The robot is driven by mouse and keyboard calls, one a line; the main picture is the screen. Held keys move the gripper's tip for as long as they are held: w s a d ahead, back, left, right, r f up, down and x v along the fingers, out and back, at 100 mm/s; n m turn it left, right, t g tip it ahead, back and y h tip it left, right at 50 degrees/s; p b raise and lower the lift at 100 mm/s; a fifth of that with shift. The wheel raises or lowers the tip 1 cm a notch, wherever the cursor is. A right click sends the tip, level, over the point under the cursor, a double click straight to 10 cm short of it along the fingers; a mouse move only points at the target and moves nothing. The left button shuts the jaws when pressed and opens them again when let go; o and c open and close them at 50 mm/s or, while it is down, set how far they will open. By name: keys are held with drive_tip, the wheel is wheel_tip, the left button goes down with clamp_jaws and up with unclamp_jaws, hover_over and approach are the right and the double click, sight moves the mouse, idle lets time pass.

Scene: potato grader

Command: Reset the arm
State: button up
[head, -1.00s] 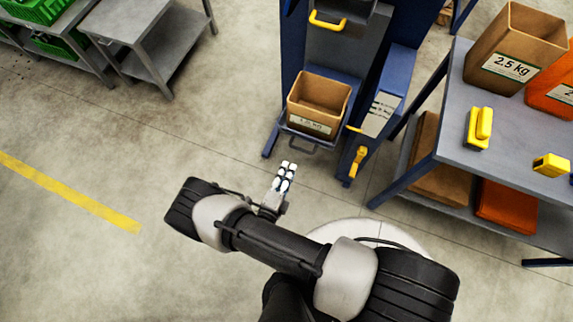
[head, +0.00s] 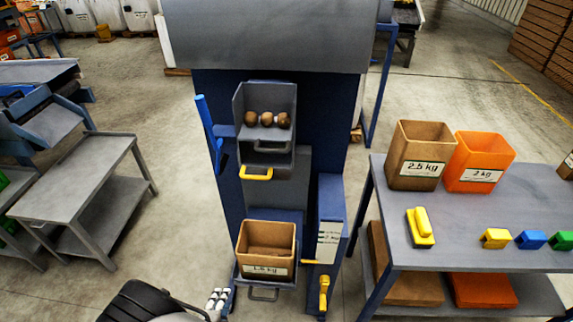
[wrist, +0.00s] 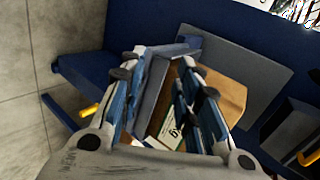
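My gripper (head: 217,299) shows at the bottom of the head view, in front of and left of the blue grader. In the wrist view my gripper (wrist: 164,62) has its two fingers apart with nothing held between them. Beyond the fingers is the brown box (wrist: 222,84) with a white label, partly hidden by them. In the head view this brown box (head: 267,232), labelled 1.5 kg, stands on the grader's low shelf. Most of my arm is below the head picture's edge.
The blue grader (head: 233,170) has a grey chute (head: 265,100) holding several potatoes, and a yellow handle (head: 256,173). At right, a table (head: 385,225) bears a 2.5 kg box (head: 415,150), an orange box (head: 478,160) and coloured tools. A grey cart (head: 95,165) stands left; floor between is clear.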

drive_tip(key=w+a+r+n+g+y, duration=0.15)
drive_tip(key=w+r, duration=0.25)
drive_tip(key=r, duration=0.4)
drive_tip(key=w+a+r+n+g+y, duration=0.15)
drive_tip(key=w+r, duration=0.25)
drive_tip(key=r, duration=0.4)
drive_tip(key=w+d+r+n+g+y, duration=0.1)
drive_tip(key=d+r+n, duration=0.25)
drive_tip(key=r, duration=0.45)
drive_tip(key=w+d+r+n+g+y, duration=0.1)
drive_tip(key=d+r+n, duration=0.1)
drive_tip(key=d+r, duration=0.45)
drive_tip(key=s+d+r+n+h, duration=0.1)
drive_tip(key=s+d+r+n, duration=0.3)
drive_tip(key=s+d+r, duration=0.45)
drive_tip(key=s+d+r+n+h, duration=0.1)
drive_tip(key=s+d+r+n, duration=0.2)
drive_tip(key=s+d+r, duration=0.55)
drive_tip(key=s+d+f+n+g+h, duration=0.1)
drive_tip(key=s+d+f+n+h, duration=0.1)
drive_tip(key=s+d, duration=0.4)
drive_tip(key=d, duration=0.4)
drive_tip(key=shift+s+f+g, duration=0.2)
drive_tip(key=shift+f+g, duration=0.1)
drive_tip(key=shift+f, duration=0.1)
